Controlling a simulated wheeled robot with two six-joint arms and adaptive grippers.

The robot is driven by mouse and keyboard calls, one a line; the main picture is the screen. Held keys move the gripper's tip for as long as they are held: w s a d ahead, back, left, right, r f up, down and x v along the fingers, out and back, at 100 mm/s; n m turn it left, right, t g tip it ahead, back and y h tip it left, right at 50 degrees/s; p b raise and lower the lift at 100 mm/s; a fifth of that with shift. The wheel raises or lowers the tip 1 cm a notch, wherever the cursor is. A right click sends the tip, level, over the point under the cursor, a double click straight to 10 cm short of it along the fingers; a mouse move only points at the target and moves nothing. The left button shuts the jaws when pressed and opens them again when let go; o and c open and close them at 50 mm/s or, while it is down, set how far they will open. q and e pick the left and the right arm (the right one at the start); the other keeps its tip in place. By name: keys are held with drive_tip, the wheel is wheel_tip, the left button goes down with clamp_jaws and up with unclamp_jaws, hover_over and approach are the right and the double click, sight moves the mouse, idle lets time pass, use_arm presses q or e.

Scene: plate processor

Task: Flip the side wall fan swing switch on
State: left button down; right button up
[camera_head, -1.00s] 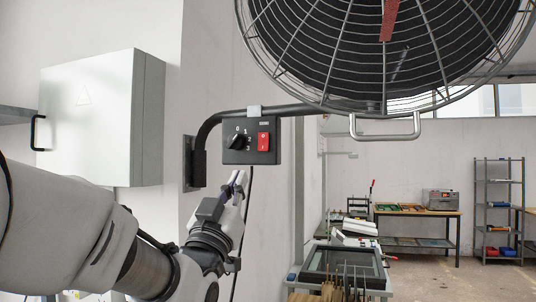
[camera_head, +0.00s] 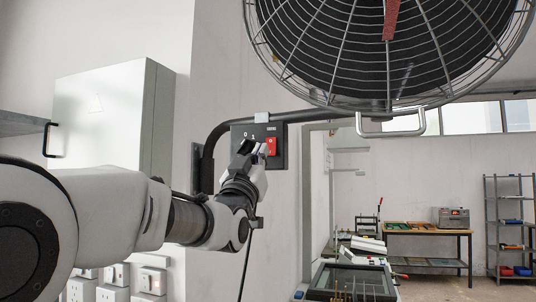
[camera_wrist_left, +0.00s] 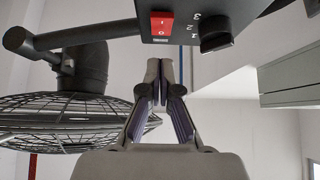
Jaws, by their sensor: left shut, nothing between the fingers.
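The fan's black control box (camera_head: 280,146) hangs on the curved arm of the wall fan (camera_head: 390,45). It carries a red rocker switch (camera_head: 271,146), which also shows in the left wrist view (camera_wrist_left: 162,23), and a black rotary knob (camera_wrist_left: 215,36) beside numerals. My left gripper (camera_head: 257,150) is in front of the box, covering the knob in the head view, with its tip close to the red switch. In the left wrist view its fingers (camera_wrist_left: 160,68) are shut with nothing between them, just below the switch. I cannot tell whether they touch it. My right gripper is not in view.
A pale wall cabinet (camera_head: 112,120) with a black handle stands at the left. Wall sockets (camera_head: 150,281) sit low behind my arm. A bench with a framed panel (camera_head: 352,281) and a wooden worktable (camera_head: 430,232) lie to the right.

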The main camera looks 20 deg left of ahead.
sight(271, 148)
use_arm(q)
drive_tip(key=w+p, duration=0.2)
drive_tip(key=w, duration=0.2)
drive_tip(key=shift+w+f, duration=0.2)
drive_tip(key=shift+w, duration=0.1)
drive_tip(key=shift+s, duration=0.1)
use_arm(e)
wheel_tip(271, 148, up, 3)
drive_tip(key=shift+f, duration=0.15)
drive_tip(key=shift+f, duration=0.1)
